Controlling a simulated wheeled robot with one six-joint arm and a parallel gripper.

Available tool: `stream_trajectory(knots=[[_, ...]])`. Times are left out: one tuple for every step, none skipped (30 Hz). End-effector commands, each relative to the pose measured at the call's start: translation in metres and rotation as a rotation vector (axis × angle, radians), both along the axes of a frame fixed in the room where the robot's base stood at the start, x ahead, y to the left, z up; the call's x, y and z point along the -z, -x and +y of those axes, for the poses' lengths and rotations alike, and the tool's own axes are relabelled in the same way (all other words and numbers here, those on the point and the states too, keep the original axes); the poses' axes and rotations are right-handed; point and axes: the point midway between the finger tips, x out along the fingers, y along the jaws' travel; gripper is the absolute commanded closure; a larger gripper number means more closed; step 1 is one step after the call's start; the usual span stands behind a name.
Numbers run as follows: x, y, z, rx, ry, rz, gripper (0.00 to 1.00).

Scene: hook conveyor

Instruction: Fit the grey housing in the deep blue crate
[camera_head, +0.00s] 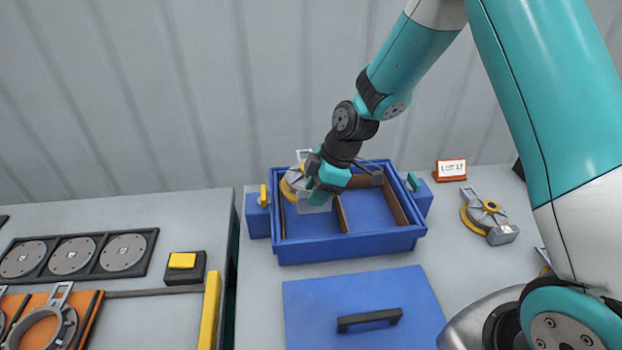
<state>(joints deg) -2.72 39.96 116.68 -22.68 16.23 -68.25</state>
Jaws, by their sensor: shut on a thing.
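The deep blue crate (350,246) stands open on the table in the middle, with a brown divider (341,213) splitting it into left and right compartments. My gripper (314,182) is shut on a grey housing (295,184) with a yellow ring, over the left compartment. The gripper partly hides the housing. I cannot tell whether the housing touches the crate floor. The right compartment looks empty in the part that shows.
A similar housing (485,216) lies on the table right of the crate, near a "LOT 27" card (451,169). A blue lid (367,291) with a black handle lies in front. A button box (185,266) and a tray of discs (72,256) are at left.

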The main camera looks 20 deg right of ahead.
Motion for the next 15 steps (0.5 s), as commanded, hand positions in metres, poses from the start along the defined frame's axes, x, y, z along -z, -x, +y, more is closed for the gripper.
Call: stream_trajectory(knots=[[0.002, 0.0, 0.0, -0.001, -0.001, -0.001, 1.0], [0.004, 0.0, 0.0, -0.001, -0.001, -0.001, 1.0], [0.006, 0.0, 0.001, -0.001, -0.001, -0.002, 1.0], [0.008, 0.0, 0.001, -0.001, -0.001, -0.002, 1.0], [0.01, 0.0, 0.001, -0.001, -0.001, -0.002, 1.0], [0.014, 0.0, 0.001, -0.003, -0.001, -0.001, 1.0], [0.017, 0.0, 0.001, -0.003, -0.001, -0.001, 1.0], [0.019, 0.0, 0.001, -0.003, -0.001, -0.001, 1.0], [0.024, 0.0, 0.001, -0.003, 0.0, 0.0, 1.0], [0.027, 0.0, 0.001, -0.002, 0.0, 0.0, 1.0], [0.03, 0.0, 0.001, -0.002, 0.0, 0.0, 1.0], [0.034, 0.0, 0.001, -0.002, 0.0, 0.0, 1.0], [0.036, 0.0, 0.001, -0.002, 0.0, -0.001, 1.0], [0.039, 0.0, 0.001, -0.002, 0.0, -0.001, 1.0], [0.042, 0.0, 0.0, -0.001, -0.001, -0.002, 1.0]])
